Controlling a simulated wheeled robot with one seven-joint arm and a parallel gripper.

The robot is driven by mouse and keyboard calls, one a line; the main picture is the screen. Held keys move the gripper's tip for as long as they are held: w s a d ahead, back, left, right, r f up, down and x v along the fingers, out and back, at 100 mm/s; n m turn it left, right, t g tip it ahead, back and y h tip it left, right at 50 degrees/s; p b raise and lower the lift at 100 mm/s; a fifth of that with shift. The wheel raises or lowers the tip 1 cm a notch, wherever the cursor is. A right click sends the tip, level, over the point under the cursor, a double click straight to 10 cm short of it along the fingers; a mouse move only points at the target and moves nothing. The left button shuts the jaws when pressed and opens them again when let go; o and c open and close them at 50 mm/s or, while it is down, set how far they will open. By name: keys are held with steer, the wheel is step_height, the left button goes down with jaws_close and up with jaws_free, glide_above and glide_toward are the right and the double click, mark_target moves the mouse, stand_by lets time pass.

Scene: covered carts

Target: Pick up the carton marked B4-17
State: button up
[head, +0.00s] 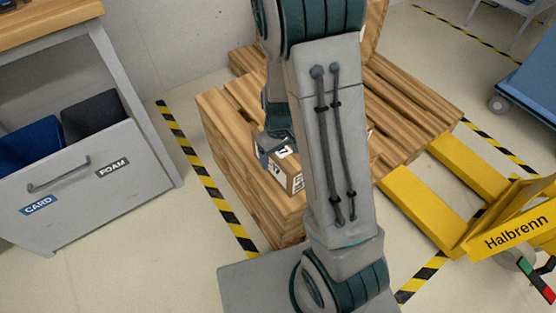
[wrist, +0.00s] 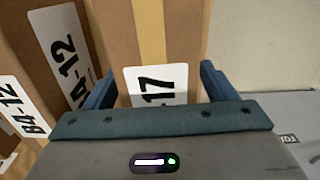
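In the wrist view, a brown carton with a tan tape strip (wrist: 148,30) stands in front of my gripper (wrist: 158,68). Its white label reads "17"; the rest of the label is hidden behind the gripper. The blue fingers are wide apart, one near each side edge of this carton; I cannot tell whether they touch it. To the left stands a carton marked B4-12 (wrist: 25,20). In the head view, a small labelled carton (head: 295,182) sits on the wooden pallet stack (head: 222,108), partly hidden by my arm and gripper. Its mark is too small to read.
A yellow pallet truck marked Halbrenn (head: 405,205) has its forks at the pallet's right. A grey bin cabinet (head: 110,180) stands at the left and a blue cart (head: 530,80) at the upper right. Striped tape (head: 205,180) borders the pallet.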

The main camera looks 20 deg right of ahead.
steer(key=c, duration=1.5)
steer(key=shift+r, duration=0.15)
